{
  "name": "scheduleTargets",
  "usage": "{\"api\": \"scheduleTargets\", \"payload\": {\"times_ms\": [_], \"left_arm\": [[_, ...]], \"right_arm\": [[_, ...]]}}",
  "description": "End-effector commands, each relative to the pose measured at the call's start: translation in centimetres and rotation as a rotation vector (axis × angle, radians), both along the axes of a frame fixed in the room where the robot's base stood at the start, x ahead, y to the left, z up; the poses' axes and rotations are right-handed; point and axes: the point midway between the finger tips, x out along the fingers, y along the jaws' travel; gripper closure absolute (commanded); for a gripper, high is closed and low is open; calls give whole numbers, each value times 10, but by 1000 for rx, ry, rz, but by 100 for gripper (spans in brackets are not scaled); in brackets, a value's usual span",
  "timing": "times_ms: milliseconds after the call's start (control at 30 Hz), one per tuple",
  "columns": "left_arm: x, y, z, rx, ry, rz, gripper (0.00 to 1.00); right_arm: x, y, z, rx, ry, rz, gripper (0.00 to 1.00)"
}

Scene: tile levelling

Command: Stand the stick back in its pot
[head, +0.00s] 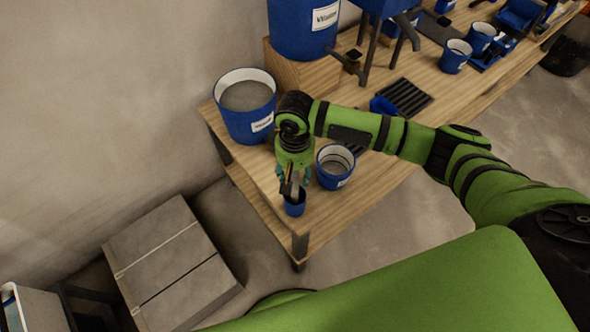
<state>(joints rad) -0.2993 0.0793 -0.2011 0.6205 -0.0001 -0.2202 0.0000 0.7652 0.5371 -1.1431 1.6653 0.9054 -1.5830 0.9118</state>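A small blue pot (295,209) stands on the near left corner of the wooden table. My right gripper (293,190) points down right over the pot's mouth, with its fingertips at the rim. A narrow pale piece shows between the fingers, just above the pot; it may be the stick, but it is too small and too covered to be sure. I cannot tell whether the fingers grip it or whether its lower end is inside the pot. My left gripper is not in view.
A larger blue pot (335,167) stands close to the right of the gripper. A big grey-filled blue bucket (247,106) is behind it on the wooden table (347,209). A black ridged tray (404,97) lies further back. Grey slabs (172,262) are at lower left.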

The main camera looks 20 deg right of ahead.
Motion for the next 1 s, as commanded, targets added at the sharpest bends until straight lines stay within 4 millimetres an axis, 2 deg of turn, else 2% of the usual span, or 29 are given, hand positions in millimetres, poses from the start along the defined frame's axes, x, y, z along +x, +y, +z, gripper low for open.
{"api": "scheduleTargets", "payload": {"times_ms": [167, 267, 700, 833, 1000], "left_arm": [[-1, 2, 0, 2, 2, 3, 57], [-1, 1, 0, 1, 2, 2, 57], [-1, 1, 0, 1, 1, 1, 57], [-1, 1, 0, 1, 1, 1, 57], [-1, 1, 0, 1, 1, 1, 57]], "right_arm": [[0, 0, 2, 0, -1, 0, 50], [1, 0, 11, 1, -2, 1, 50], [1, 0, 97, 1, -4, 1, 50], [1, 0, 113, 1, -2, 0, 50], [1, 0, 120, 0, 0, 1, 50]]}}
